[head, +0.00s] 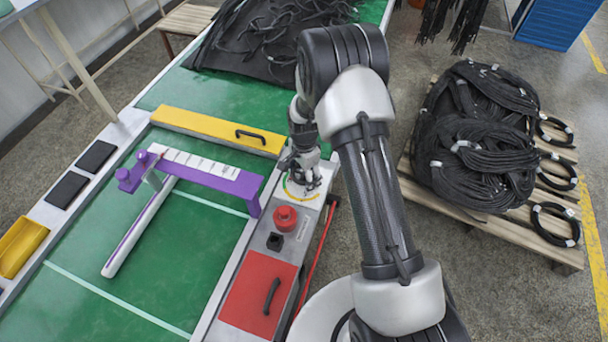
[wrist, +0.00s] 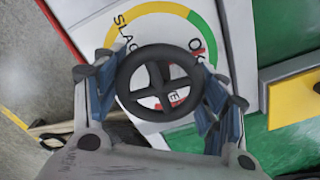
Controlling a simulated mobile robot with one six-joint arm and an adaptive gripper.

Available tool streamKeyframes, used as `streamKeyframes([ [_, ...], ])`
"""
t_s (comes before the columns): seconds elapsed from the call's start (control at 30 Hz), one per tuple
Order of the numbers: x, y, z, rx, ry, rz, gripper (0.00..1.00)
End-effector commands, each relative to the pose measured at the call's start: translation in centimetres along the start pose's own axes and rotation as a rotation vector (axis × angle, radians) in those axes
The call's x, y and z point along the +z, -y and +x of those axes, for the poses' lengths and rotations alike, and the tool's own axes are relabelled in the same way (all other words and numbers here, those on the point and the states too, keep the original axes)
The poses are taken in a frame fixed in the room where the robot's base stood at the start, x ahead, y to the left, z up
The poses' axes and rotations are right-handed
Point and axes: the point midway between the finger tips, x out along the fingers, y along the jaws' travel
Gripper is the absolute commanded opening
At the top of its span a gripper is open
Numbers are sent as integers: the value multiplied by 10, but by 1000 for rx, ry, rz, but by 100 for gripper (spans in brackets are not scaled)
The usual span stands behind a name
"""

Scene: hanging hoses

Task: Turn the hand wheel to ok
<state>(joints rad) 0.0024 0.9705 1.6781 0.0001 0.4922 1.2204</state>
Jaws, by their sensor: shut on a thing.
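The hand wheel (wrist: 122,82) is a dark four-spoked ring in the middle of the wrist view. My gripper (wrist: 160,88) has one finger on each side of its rim and is shut on it. Behind the wheel lies a white dial plate (wrist: 150,8) with a yellow arc by the word SLACK and a green arc by OK. A red mark and part of another word show between the spokes. I cannot make out a pointer. In the head view my gripper (head: 303,172) is over the dial and mostly hides the wheel; a bit of yellow arc (head: 296,193) shows.
A red push button (head: 285,217) and a red lid with a handle (head: 258,297) are nearer on the same panel. A yellow bar with a handle (head: 220,130) and a purple bracket (head: 205,172) stand left. Coiled hoses (head: 475,140) lie on a pallet at right.

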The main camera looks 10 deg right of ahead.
Motion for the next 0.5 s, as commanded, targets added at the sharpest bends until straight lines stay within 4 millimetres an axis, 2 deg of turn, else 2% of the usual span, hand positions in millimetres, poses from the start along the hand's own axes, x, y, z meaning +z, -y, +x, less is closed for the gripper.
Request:
streamKeyframes([
  [0.03,-1,-1,0,1,0,0,42],
  [0.07,0,-1,0,1,0,0,67],
  [0.37,0,0,0,0,0,-1,87],
  [0.5,0,0,0,0,0,-1,87],
])
